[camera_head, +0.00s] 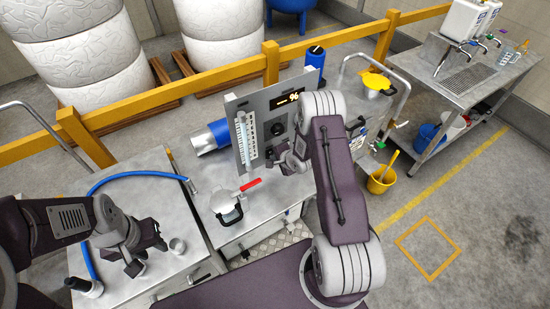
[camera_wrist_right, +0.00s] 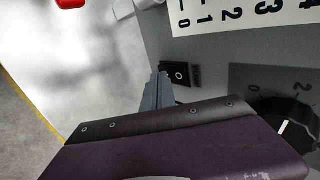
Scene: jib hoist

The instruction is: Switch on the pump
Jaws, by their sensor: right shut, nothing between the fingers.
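The upright grey control panel (camera_head: 237,103) carries a display with a yellow readout (camera_head: 288,100), a numbered scale strip (camera_head: 246,135) and a black knob (camera_head: 277,129). A small black switch marked with a white circle (camera_wrist_right: 181,72) shows on the panel in the right wrist view. The knob (camera_wrist_right: 285,125) is at its lower right. My right gripper (camera_head: 287,163) is shut and empty at the panel's lower part. Its fingertips (camera_wrist_right: 158,88) are beside the switch; I cannot tell whether they touch it. My left gripper (camera_head: 143,258) hangs over the left bench, its jaw state unclear.
A red-handled valve (camera_head: 250,184) stands on the metal bench in front of the panel. A blue cylinder (camera_head: 217,133) lies behind it. A yellow rail (camera_head: 225,75) runs behind.

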